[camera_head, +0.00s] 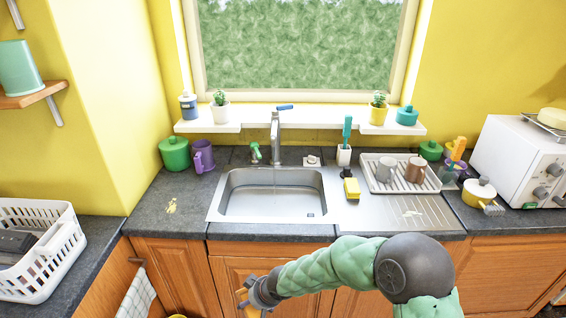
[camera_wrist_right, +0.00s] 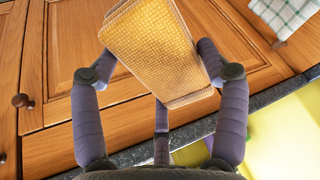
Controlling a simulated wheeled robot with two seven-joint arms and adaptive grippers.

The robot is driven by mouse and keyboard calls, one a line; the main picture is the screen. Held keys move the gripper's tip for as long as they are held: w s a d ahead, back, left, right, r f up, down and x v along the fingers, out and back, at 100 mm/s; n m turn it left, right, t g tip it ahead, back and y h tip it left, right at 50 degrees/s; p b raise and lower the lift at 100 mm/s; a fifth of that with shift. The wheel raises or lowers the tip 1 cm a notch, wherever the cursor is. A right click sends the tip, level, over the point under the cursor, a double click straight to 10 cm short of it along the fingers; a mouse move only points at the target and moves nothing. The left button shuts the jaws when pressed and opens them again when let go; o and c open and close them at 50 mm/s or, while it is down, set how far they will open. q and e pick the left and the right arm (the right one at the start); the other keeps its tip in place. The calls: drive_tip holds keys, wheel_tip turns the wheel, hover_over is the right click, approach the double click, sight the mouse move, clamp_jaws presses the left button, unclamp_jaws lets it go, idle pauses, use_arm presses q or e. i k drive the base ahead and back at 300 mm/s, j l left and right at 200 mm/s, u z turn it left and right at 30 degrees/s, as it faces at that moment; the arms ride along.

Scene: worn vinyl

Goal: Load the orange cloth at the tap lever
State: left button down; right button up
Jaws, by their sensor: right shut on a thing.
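The orange cloth (camera_wrist_right: 152,48) is a folded, woven, yellow-orange stack between the fingers of my right gripper (camera_wrist_right: 160,85) in the right wrist view. In the head view my right gripper (camera_head: 252,297) is low in front of the cabinet doors, below the counter edge; a small orange part of the cloth (camera_head: 243,296) shows there. The tap (camera_head: 275,135) stands behind the sink, with a blue lever (camera_head: 285,107) on top, well above and beyond the gripper. A faint thin line below the spout may be running water. My left gripper is out of view.
The steel sink (camera_head: 225,200) lies between gripper and tap. A yellow sponge (camera_head: 351,188) and dish rack (camera_head: 378,184) are right of it. A green brush (camera_head: 254,152) stands left of the tap. A checked towel (camera_head: 137,299) hangs at the left cabinet. The counter left of the sink is mostly clear.

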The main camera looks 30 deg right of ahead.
sight(275, 112)
drive_tip(key=z, duration=1.25)
drive_tip(key=i+j+z, duration=0.6)
drive_tip(key=z, duration=0.25)
drive_tip(key=k+j, duration=0.05)
drive_tip(key=j, duration=0.05)
